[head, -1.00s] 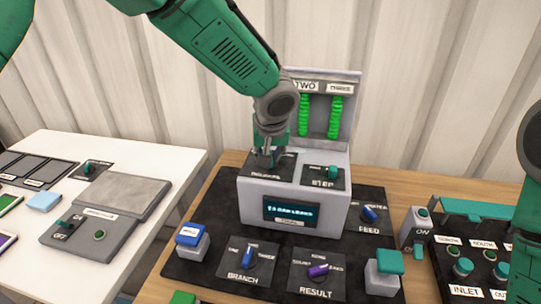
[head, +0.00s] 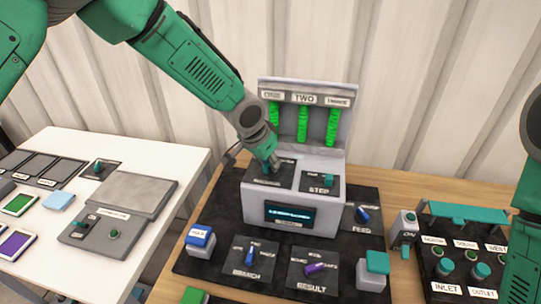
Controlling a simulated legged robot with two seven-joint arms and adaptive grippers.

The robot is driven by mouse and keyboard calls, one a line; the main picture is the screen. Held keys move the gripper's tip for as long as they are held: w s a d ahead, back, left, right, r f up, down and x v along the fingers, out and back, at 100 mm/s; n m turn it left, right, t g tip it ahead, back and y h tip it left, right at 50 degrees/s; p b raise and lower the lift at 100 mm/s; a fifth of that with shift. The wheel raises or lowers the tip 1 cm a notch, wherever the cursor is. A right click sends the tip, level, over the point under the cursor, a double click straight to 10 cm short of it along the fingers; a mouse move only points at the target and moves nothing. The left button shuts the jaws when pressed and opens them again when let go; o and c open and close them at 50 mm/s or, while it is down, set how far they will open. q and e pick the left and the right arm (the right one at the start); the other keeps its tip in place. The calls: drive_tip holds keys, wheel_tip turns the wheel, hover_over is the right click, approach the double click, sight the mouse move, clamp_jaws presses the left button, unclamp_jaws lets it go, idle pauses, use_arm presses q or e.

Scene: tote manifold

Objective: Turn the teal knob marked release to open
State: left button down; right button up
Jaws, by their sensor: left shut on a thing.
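My left gripper (head: 271,167) reaches down onto the black plate (head: 262,178) on the left of the grey machine's (head: 250,205) top. It is shut on the knob there, which the fingers hide almost wholly. The plate's label is partly covered and too small to read surely. Beside it on the same top is a teal knob (head: 328,180) on a plate marked STEP, apart from the gripper. A lit display (head: 290,214) is on the machine's front, its text blurred. My right gripper is out of view; only part of my right arm shows at the right edge.
Green columns (head: 303,125) stand in the machine's upright back panel. Around it are a BRANCH knob (head: 249,256), a RESULT knob (head: 315,267), a FEED knob (head: 362,214), a blue-topped block (head: 200,240) and a teal-topped block (head: 373,270). An INLET/OUTLET panel (head: 462,250) stands at right.

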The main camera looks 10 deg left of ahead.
use_arm(q)
drive_tip(key=shift+s+f+m+p, duration=0.25)
drive_tip(key=shift+m+p, duration=0.05)
drive_tip(key=shift+m, duration=0.1)
drive_tip(key=c, duration=1.5)
unclamp_jaws()
drive_tip(key=shift+c, duration=0.2)
drive_tip(key=shift+w+a+r, duration=0.1)
drive_tip(key=shift+r, duration=0.1)
drive_tip(key=v, duration=1.1)
drive_tip(key=shift+r, duration=0.3)
drive_tip(key=shift+a, duration=0.15)
